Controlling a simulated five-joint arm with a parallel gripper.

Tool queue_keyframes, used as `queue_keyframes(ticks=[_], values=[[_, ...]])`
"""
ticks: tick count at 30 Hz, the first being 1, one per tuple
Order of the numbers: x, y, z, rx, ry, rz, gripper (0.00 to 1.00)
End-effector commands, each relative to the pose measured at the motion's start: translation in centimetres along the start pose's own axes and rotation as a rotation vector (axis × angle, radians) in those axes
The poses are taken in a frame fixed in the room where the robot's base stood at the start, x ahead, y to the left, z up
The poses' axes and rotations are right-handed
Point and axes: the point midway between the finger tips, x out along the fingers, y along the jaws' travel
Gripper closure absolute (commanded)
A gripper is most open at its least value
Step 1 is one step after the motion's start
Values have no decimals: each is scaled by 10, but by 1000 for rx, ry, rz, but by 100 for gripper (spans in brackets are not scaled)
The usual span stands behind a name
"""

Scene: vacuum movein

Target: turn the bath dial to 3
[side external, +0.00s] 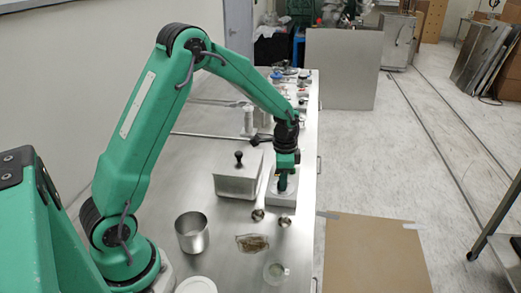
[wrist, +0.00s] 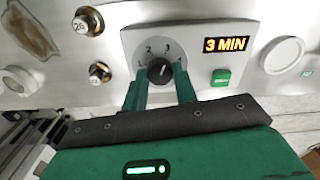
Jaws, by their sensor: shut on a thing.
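The bath dial (wrist: 159,71) is a small black knob on a white panel, with a pale disc and numbers around it. In the wrist view its white mark slants up and right, toward the 3. A lit display (wrist: 226,45) beside it reads 3 MIN. My gripper (wrist: 160,78) has its two green fingers closed on the knob from either side. In the side view my gripper (side external: 284,187) points down onto a pale box (side external: 283,200) near the table's right edge, and its fingers hide the dial there.
A lidded metal box (side external: 238,183) with a black knob stands just left of my gripper. A metal pot (side external: 192,233), a brown flat piece (side external: 252,243) and a small round dish (side external: 275,272) lie nearer the camera. A green button (wrist: 221,77) sits below the display.

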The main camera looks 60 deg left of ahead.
Motion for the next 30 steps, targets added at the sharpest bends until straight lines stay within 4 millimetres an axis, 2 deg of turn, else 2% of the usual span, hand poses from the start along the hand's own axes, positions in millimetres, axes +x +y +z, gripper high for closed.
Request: queue_keyframes(ticks=[2,3,5,6,15,20,30], values=[[-1,1,1,-1,-2,2,94],[-1,1,1,-1,-3,2,64],[-1,1,1,-1,-2,2,52],[-1,0,1,-1,-2,2,50],[-1,0,0,-2,-1,1,50],[-8,0,0,-2,1,-1,50],[-48,0,0,-2,2,-2,50]])
